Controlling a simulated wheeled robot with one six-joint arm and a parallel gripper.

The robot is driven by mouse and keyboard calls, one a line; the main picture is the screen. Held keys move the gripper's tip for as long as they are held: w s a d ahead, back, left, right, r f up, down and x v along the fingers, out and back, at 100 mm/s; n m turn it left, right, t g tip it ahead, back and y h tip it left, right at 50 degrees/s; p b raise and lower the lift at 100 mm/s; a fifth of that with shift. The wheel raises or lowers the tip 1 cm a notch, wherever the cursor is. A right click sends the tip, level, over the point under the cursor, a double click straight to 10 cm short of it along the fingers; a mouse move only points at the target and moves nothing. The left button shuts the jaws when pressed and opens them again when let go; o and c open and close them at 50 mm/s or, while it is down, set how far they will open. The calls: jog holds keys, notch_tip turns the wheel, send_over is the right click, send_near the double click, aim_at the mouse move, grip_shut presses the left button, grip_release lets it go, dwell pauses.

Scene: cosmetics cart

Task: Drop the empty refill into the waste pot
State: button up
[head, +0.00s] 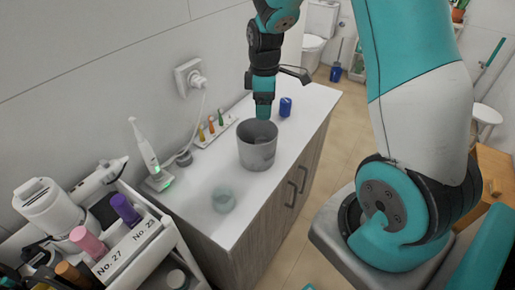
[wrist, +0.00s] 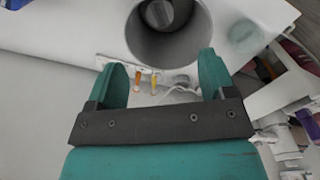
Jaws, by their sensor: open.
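The grey waste pot (head: 257,152) stands upright on the white counter top. In the wrist view its open mouth (wrist: 137,45) lies just beyond my fingertips. A pale grey round thing (wrist: 158,13) shows inside the pot; it looks like the empty refill, but its lower part is hard to make out. My gripper (head: 263,112) points down over the back rim of the pot. In the wrist view my gripper (wrist: 163,62) has its two teal fingers wide apart with nothing between them.
A blue capped item (head: 286,106) stands behind the pot to the right. A tray of small coloured brushes (head: 211,128) and an electric toothbrush (head: 145,152) are at left. A cosmetics cart (head: 140,240) stands at front left.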

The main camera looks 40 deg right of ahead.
notch_tip(320, 180, up, 12)
jog(key=b, duration=0.1)
jog(key=shift+b, duration=0.3)
jog(key=shift+r, duration=0.1)
jog(key=s+a+f+m+y+b, duration=0.1)
jog(key=s+a+m+y, duration=0.2)
jog(key=s+a, duration=1.9)
jog(key=shift+a+f+y, duration=0.15)
jog(key=shift+a+y, duration=0.15)
jog(key=shift+y, duration=0.3)
